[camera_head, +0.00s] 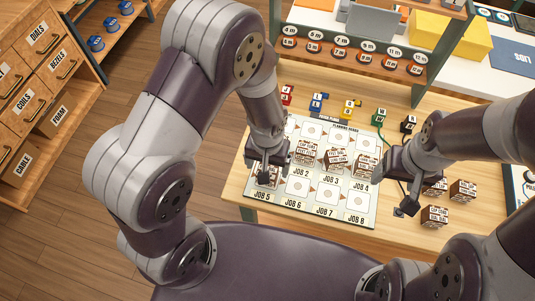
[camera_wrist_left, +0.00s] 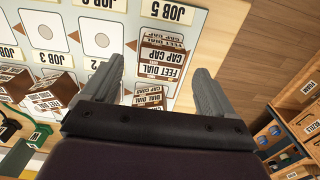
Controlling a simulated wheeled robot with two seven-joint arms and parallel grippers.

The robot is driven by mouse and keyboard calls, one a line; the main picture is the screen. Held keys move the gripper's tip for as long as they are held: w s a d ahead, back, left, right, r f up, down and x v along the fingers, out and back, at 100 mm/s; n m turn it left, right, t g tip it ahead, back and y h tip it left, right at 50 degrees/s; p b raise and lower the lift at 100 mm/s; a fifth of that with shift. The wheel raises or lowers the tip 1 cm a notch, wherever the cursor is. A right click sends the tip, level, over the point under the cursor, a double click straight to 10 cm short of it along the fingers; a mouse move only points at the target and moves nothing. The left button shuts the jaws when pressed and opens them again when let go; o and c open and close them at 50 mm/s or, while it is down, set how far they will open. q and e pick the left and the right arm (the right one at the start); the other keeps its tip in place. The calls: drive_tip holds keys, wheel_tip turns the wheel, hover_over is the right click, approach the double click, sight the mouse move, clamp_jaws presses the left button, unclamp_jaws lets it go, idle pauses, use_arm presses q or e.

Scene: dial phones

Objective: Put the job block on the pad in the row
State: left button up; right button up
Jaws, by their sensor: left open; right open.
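My left gripper (camera_head: 270,172) is open, low over the left end of the planning board (camera_head: 330,217). A brown-and-white job block (camera_wrist_left: 162,62) stands by the JOB 5 label, between and just beyond the spread fingertips (camera_wrist_left: 160,78) in the left wrist view. I cannot tell whether they touch it. Another block (camera_wrist_left: 149,98) shows nearer the palm, partly cut off by the gripper. More blocks (camera_head: 306,156) (camera_head: 337,162) (camera_head: 363,167) stand in the upper row. The pads at JOB 6 (camera_head: 298,187), JOB 7 (camera_head: 328,194) and JOB 8 (camera_head: 358,202) are bare. My right gripper (camera_head: 402,207) is open, right of the board.
Loose blocks (camera_head: 434,216) (camera_head: 463,190) stand on the table near my right gripper. Small colored pieces (camera_head: 318,102) line the back of the board. A rack with labelled dials (camera_head: 340,55) stands behind. Drawers (camera_head: 45,75) are at far left.

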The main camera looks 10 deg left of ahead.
use_arm(q)
wheel_tip(320, 180, up, 8)
drive_tip(key=s+a+r+t, duration=0.1)
drive_tip(key=s+a+r, duration=0.2)
drive_tip(key=a+r, duration=0.2)
drive_tip(key=a, duration=0.3)
drive_tip(key=shift+s+a, duration=0.15)
drive_tip(key=shift+a, duration=0.25)
